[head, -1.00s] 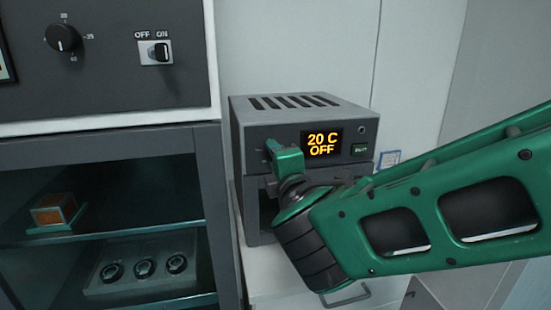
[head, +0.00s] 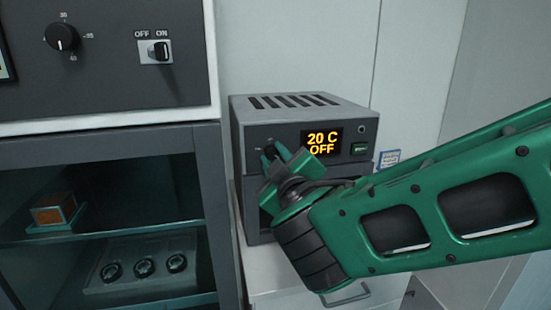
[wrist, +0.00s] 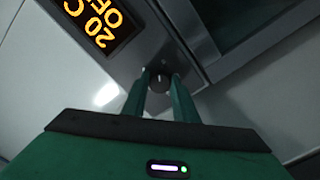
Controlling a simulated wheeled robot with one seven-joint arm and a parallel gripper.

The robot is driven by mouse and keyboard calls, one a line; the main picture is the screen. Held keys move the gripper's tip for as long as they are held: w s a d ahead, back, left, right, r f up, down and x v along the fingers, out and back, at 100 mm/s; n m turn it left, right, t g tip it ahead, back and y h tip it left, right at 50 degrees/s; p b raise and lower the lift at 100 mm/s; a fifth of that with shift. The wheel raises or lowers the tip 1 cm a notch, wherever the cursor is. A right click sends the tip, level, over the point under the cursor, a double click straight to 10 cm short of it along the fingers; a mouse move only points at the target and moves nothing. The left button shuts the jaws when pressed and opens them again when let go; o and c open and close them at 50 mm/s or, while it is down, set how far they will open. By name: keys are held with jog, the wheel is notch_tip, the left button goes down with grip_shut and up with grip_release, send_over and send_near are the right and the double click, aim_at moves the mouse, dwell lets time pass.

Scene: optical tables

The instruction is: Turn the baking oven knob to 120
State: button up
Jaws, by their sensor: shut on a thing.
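The baking oven (head: 250,127) is a grey box with a slotted top, standing beyond my arm. Its display (head: 321,142) reads "20 C OFF" in orange; it shows tilted in the wrist view (wrist: 102,22). My gripper (head: 272,155) is at the oven's front panel, left of the display, and looks rolled at a slant. In the wrist view, the fingers of my gripper (wrist: 159,84) are shut on the small dark round knob (wrist: 159,79), one on each side. A short pale mark shows on the knob's face. In the head view the gripper hides the knob.
A green-lit button (head: 360,149) is right of the display. At left, a larger unit has a black dial (head: 62,38) and an OFF/ON switch (head: 160,52). Below it, a glass-fronted cabinet (head: 110,145) holds items on shelves, close to the oven's left side.

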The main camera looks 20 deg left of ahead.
jog(key=m, duration=0.4)
jog(key=shift+w+d+f+m, duration=0.1)
jog(key=shift+f+m, duration=0.15)
jog(key=shift+m, duration=0.15)
jog(key=m, duration=0.3)
jog(key=shift+m, duration=0.3)
jog(key=m, duration=0.4)
jog(key=shift+m, duration=2.1)
jog(key=o, duration=1.1)
jog(key=shift+c, duration=0.2)
jog(key=shift+r, duration=0.1)
